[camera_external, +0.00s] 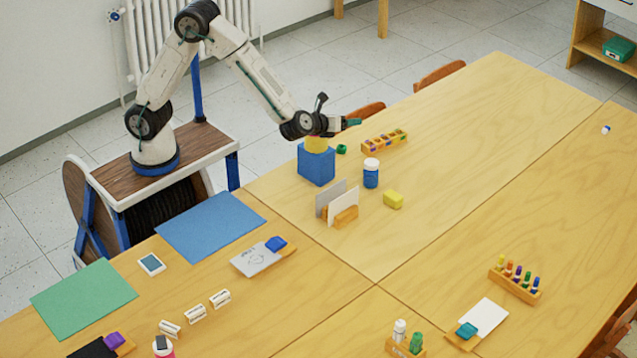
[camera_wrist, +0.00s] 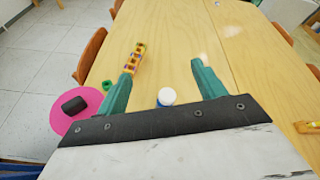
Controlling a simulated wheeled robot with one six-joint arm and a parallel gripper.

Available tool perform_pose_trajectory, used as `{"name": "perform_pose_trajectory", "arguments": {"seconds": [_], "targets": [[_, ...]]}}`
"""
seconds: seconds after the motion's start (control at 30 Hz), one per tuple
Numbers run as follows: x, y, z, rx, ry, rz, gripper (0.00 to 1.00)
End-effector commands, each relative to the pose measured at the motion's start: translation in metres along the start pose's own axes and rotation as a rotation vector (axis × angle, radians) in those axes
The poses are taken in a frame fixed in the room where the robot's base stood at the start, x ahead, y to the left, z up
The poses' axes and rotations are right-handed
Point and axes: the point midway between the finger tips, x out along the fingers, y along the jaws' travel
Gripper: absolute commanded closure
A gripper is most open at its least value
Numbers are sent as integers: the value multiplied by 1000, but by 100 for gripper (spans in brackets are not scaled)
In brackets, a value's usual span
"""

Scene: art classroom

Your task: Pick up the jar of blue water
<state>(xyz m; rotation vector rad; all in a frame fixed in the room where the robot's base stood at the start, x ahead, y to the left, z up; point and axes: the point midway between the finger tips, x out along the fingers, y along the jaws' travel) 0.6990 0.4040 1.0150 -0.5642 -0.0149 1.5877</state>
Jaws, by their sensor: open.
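The jar of blue water (camera_external: 371,173) is a small blue jar with a white lid, standing upright on the wooden table. In the wrist view its white lid (camera_wrist: 166,96) shows low between my fingers, close to the dark gripper body, which may hide part of the jar. My gripper (camera_external: 350,122) is above the table, up and to the left of the jar in the external view. In the wrist view my teal fingers (camera_wrist: 160,72) are spread wide with nothing between their tips. The jar stands apart from the gripper.
A blue box (camera_external: 317,165) with a yellow top piece stands left of the jar. A wooden holder of small pots (camera_external: 384,141), a green item (camera_external: 341,149), a yellow block (camera_external: 393,200) and a card stand (camera_external: 343,216) are nearby.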

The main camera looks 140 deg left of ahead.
Motion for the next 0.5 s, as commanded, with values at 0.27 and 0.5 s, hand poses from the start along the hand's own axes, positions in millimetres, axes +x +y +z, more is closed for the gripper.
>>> {"name": "perform_pose_trajectory", "arguments": {"seconds": [0.27,0.5], "targets": [[99,-7,-75,354,-18,-144,31],[120,-4,-100,435,-15,-183,31]]}}
